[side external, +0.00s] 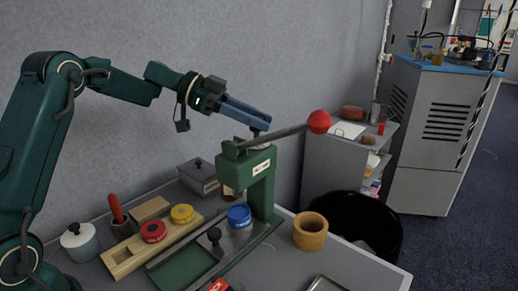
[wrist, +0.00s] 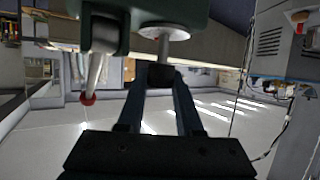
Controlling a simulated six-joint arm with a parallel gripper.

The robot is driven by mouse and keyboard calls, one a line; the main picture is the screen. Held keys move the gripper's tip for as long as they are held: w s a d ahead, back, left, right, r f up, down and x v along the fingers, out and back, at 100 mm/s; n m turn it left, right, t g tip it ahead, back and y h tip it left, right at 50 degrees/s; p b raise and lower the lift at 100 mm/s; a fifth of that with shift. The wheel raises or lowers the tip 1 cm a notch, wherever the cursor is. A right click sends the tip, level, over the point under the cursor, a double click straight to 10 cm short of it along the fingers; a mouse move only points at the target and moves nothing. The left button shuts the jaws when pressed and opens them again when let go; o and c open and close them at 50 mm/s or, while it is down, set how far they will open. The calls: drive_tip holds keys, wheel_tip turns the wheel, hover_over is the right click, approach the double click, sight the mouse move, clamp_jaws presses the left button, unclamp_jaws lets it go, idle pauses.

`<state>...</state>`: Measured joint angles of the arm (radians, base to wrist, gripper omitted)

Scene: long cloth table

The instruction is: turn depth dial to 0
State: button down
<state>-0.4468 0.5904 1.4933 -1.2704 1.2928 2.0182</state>
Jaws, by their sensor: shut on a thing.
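The green press (side external: 262,190) stands upright on the table, with a long lever ending in a red ball (side external: 319,121). My gripper (side external: 263,123) reaches down from the left to the top of the press. In the wrist view my gripper (wrist: 160,82) has its two fingers closing in on a small dark knob (wrist: 160,74) below a pale metal disc (wrist: 165,32). The knob appears to be the depth dial; no scale or number on it can be read. The lever also shows in the wrist view, with its red ball (wrist: 88,99) left of my fingers.
The lever passes close to the right of my gripper. On the table are red (side external: 153,231), yellow (side external: 182,213) and blue (side external: 239,215) round pieces, a wooden cup (side external: 310,231) and a grey box (side external: 198,177). A black bin (side external: 355,220) stands beyond the table edge.

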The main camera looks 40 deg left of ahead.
drive_tip(key=shift+d+r+n+t+y, duration=0.1)
drive_tip(key=shift+r+n+t+y, duration=0.05)
drive_tip(key=shift+n+t+y, duration=0.7)
drive_tip(key=shift+n+t, duration=0.45)
drive_tip(key=c, duration=0.6)
unclamp_jaws()
drive_tip(key=shift+v, duration=2.6)
